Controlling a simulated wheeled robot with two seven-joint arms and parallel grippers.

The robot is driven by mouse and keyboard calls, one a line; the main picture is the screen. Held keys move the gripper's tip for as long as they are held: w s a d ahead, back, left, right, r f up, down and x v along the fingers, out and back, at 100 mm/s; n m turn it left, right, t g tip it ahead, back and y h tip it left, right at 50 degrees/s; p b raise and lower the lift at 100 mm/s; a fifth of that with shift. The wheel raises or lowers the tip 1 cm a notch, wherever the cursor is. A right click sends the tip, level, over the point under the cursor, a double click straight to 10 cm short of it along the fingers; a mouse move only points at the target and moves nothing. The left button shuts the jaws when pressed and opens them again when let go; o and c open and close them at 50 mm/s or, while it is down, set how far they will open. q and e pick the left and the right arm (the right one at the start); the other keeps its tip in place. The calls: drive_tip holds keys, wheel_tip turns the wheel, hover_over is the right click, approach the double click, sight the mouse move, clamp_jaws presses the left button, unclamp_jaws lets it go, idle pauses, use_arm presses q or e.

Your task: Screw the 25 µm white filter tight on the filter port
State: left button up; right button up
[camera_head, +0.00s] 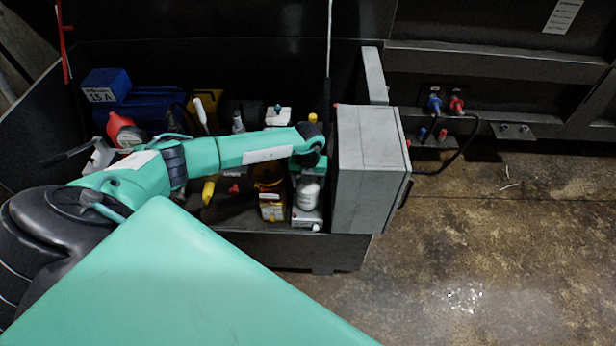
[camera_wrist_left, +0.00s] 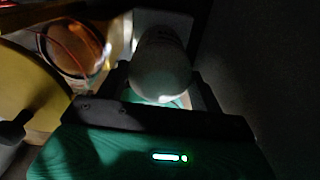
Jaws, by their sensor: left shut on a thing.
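The white filter (camera_head: 308,193) is a white cylinder just left of the grey cabinet, above a light grey block (camera_head: 304,217). My left gripper (camera_head: 309,171) reaches it from above and covers its top. In the left wrist view the white filter (camera_wrist_left: 160,68) stands between the two dark fingers of my left gripper (camera_wrist_left: 162,88), which is shut on it. I cannot tell whether the filter is seated on the filter port, as the port is hidden. The 25 µm marking is not readable. My right gripper is not in view.
The grey cabinet (camera_head: 370,170) stands close on the right of the gripper. An amber bowl (camera_head: 267,177) and a yellow-and-white box (camera_head: 271,207) are on the left. Blue (camera_head: 434,103) and red (camera_head: 457,105) connectors sit at the back right.

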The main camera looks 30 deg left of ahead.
use_arm(q)
drive_tip(key=shift+w+f+m+b, duration=0.15)
drive_tip(key=shift+m+b, duration=0.35)
drive_tip(key=shift+m, duration=0.6)
drive_tip(key=m, duration=0.2)
drive_tip(key=shift+r+m+b, duration=0.2)
drive_tip(key=shift+m+b, duration=0.2)
drive_tip(key=o, duration=1.2)
drive_tip(key=shift+c, duration=0.2)
drive_tip(key=shift+f, duration=0.1)
drive_tip(key=shift+c, duration=0.4)
